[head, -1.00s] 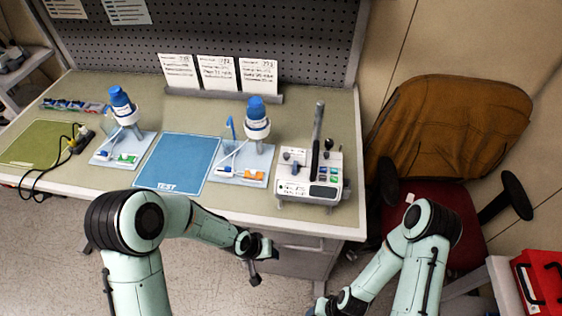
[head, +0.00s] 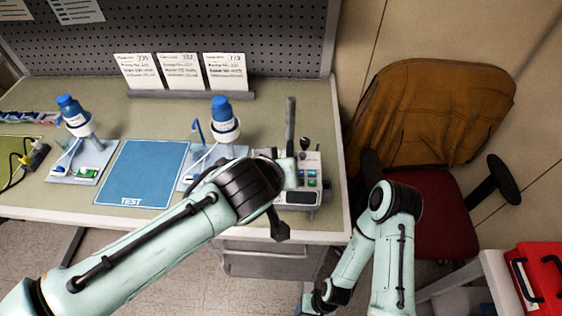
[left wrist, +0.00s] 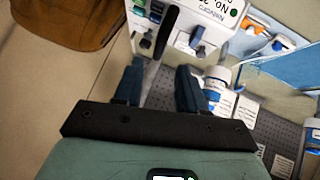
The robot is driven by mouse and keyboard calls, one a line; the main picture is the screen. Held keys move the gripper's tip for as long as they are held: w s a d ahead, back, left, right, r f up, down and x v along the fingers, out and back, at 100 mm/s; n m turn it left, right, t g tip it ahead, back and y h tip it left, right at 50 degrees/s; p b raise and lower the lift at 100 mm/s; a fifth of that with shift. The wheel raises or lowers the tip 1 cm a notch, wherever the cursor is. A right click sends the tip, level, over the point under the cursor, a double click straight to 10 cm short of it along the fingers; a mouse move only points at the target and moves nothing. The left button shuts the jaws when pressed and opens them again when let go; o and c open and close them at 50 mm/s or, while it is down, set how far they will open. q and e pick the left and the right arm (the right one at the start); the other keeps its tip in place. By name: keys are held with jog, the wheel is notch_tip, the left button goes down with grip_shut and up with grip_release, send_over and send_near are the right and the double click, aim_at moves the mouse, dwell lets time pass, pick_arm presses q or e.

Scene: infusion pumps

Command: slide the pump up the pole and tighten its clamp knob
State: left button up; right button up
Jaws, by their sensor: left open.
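The pump (head: 311,168) is a pale box with coloured buttons near the table's right edge. A grey upright pole (head: 290,122) and a black knob (head: 305,144) stand at it. In the left wrist view, the pump (left wrist: 190,28), the pole (left wrist: 160,45) and the knob (left wrist: 145,43) show beyond my fingers. My left gripper (left wrist: 160,82) is open and empty, with the pole appearing between its fingers; contact is not clear. In the head view my left wrist and hand cover the pump's left part. My right gripper (head: 317,303) hangs low at the bottom edge, its fingers unclear.
Cards (head: 181,72) stand at the back. A chair (head: 435,110) and a red case (head: 543,275) are on the right.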

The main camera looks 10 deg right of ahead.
pick_arm(q)
jog(key=b+x, duration=0.1)
jog(key=x, duration=0.6)
jog(key=shift+s+f, duration=0.1)
jog(key=shift+f, duration=0.2)
jog(key=shift+w+d+f, duration=0.25)
jog(key=shift+w+f, duration=0.05)
jog(key=shift+f, duration=0.1)
jog(key=shift+w+d+f+b, duration=0.15)
jog(key=shift+w+f+b, duration=0.15)
jog(key=shift+w+b, duration=0.15)
pick_arm(e)
jog(key=shift+s+a+f, duration=0.1)
jog(key=shift+s+f, duration=0.65)
jog(key=shift+f, duration=0.3)
pick_arm(q)
grip_shut()
